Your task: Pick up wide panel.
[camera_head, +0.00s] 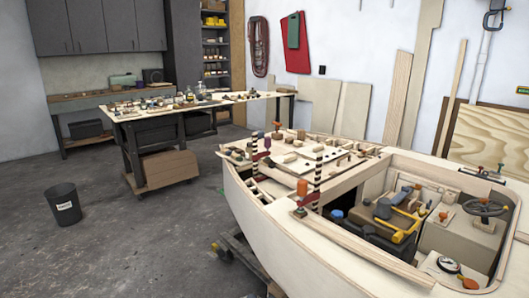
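I cannot tell for certain which piece is the wide panel. A broad plywood panel with strong grain (495,146) leans at the right wall, behind the boat hull. Two smaller pale panels lean at the back wall: one on the left (317,103) and one on the right (353,110). A tall narrow board (397,98) leans beside them. No panel is held by a gripper that I can see. Neither of my grippers shows in this view.
A plywood boat hull (285,240) fills the lower right, with clamps, blocks and tools on it. A cluttered workbench (225,105) stands at the back left. A dark bin (64,204) stands on the floor. The grey floor (130,245) between is mostly clear.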

